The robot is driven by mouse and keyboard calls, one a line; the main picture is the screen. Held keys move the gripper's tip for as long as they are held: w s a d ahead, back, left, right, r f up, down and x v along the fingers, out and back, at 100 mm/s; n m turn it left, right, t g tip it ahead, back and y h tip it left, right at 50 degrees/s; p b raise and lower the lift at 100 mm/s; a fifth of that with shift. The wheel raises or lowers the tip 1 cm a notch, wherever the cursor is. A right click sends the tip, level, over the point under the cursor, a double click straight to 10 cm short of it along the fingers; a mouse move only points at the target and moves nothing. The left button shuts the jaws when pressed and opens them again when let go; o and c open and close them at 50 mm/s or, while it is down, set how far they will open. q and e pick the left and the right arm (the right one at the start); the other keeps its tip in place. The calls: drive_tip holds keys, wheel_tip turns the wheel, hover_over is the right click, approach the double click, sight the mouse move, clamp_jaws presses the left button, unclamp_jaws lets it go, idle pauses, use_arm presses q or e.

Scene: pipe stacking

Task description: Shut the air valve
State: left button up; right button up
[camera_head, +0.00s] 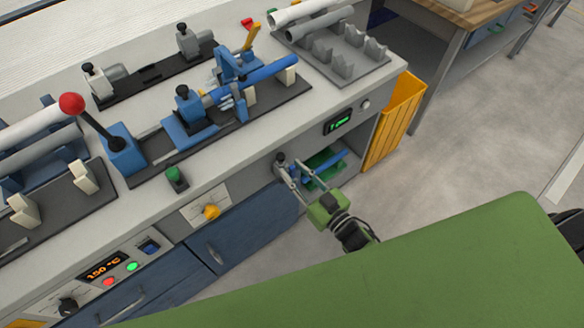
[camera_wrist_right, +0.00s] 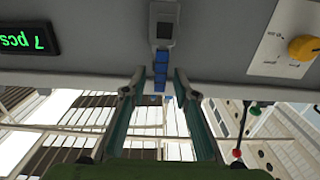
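A small grey fitting with a blue strip (camera_wrist_right: 162,28) is mounted on the bench front. In the right wrist view it reaches in between my right fingers; nothing marks it clearly as the air valve. In the head view a grey fitting (camera_head: 281,160) with a dark top shows at the fingertips. My right gripper (camera_head: 298,171) is in front of the bench; in its wrist view the two fingers (camera_wrist_right: 156,88) are apart, with no visible grip. A yellow knob (camera_head: 211,212) sits on a white panel to the left, also in the wrist view (camera_wrist_right: 303,48). My left gripper is out of view.
An opening in the bench behind the gripper holds a blue pipe (camera_head: 331,165). A green counter display (camera_head: 338,120) is above it. A yellow bin (camera_head: 396,118) stands to the right. A red-ball lever (camera_head: 71,103) and pipe fixtures crowd the benchtop. Floor at right is clear.

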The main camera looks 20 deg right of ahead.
drive_tip(key=shift+w+a, duration=0.25)
drive_tip(key=shift+w, duration=0.4)
clamp_jaws()
